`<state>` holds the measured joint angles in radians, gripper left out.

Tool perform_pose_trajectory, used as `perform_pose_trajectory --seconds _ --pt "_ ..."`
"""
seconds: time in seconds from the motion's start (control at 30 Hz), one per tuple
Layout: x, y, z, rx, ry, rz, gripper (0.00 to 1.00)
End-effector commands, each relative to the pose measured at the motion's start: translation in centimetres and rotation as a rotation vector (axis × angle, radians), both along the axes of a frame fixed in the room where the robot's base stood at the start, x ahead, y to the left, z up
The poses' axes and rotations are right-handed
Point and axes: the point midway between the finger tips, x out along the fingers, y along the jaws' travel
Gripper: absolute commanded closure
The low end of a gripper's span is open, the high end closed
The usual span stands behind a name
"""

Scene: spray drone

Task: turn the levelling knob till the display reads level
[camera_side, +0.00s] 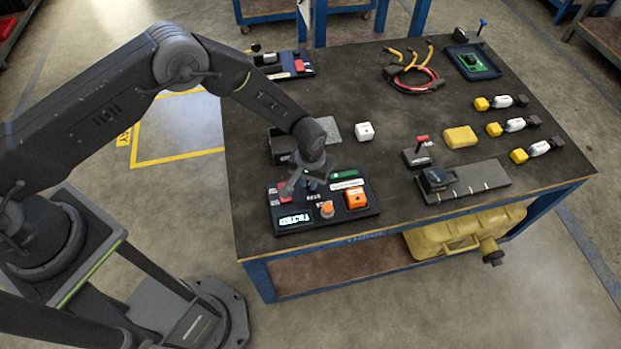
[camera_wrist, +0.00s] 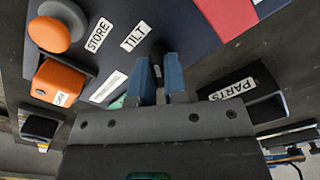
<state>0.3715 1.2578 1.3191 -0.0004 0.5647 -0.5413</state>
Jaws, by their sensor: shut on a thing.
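The dark control panel (camera_side: 372,203) lies near the front left of the table; part of it fills the wrist view (camera_wrist: 190,25). Its lit green display (camera_side: 294,219) appears to read TILTED, in small text. My gripper (camera_side: 312,183) points down over the panel behind the display. In the wrist view my gripper (camera_wrist: 159,72) has its two blue fingers close together around a small dark piece (camera_wrist: 158,52), by the TILT label (camera_wrist: 134,36). This seems to be the levelling knob, mostly hidden by the fingers.
An orange round button (camera_side: 327,210) and an orange box (camera_side: 355,198) sit on the same panel, close to my gripper. A dark open bin (camera_side: 282,146) stands behind it.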

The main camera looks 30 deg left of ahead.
Motion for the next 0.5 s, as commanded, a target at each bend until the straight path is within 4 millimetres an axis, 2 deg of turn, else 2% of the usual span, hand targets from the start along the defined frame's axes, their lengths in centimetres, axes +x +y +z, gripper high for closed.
perform_pose_trajectory --seconds 0.5 --pt "0.03 0.0 0.02 0.0 0.0 -0.348 1.0"
